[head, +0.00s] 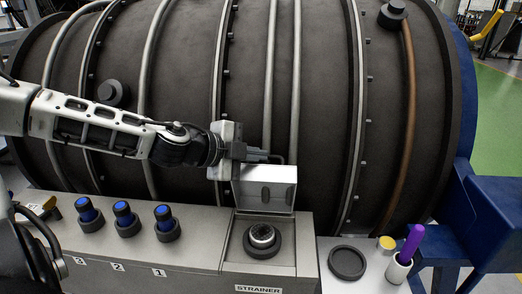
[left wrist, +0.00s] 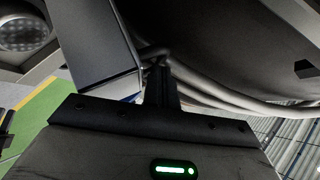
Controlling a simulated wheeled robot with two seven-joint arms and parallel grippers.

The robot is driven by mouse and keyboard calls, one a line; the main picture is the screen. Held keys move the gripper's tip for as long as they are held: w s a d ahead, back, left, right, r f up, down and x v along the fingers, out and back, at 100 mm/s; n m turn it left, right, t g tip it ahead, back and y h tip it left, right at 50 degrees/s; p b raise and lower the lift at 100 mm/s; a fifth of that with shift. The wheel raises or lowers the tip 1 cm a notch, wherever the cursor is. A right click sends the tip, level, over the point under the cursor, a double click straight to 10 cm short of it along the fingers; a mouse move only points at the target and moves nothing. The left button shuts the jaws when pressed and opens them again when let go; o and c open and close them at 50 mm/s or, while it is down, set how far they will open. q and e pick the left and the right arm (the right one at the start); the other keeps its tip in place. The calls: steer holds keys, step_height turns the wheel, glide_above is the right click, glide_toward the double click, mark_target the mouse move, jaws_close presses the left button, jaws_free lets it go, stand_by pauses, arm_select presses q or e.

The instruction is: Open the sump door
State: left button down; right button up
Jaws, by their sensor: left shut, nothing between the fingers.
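The opening shows a round strainer (head: 262,237) with a mesh top, above a STRAINER label (head: 258,289). My left gripper (head: 264,157) is shut and empty, just above and behind the door's top edge. In the left wrist view its closed fingers (left wrist: 160,84) are beside the grey door panel (left wrist: 100,45); I cannot tell whether they touch it. The strainer (left wrist: 22,30) shows there at the top left. My right gripper is not in view.
The large dark engine casing (head: 180,90) with pipes stands close behind. Blue-capped fittings (head: 123,212) stand on the grey housing to the left. A black ring (head: 347,262), a yellow-topped piece (head: 386,243) and a white cup (head: 398,268) with a purple stick are at right.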

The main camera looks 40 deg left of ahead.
arm_select(q)
steer(key=shift+w, duration=0.2)
steer(key=shift+s, duration=0.15)
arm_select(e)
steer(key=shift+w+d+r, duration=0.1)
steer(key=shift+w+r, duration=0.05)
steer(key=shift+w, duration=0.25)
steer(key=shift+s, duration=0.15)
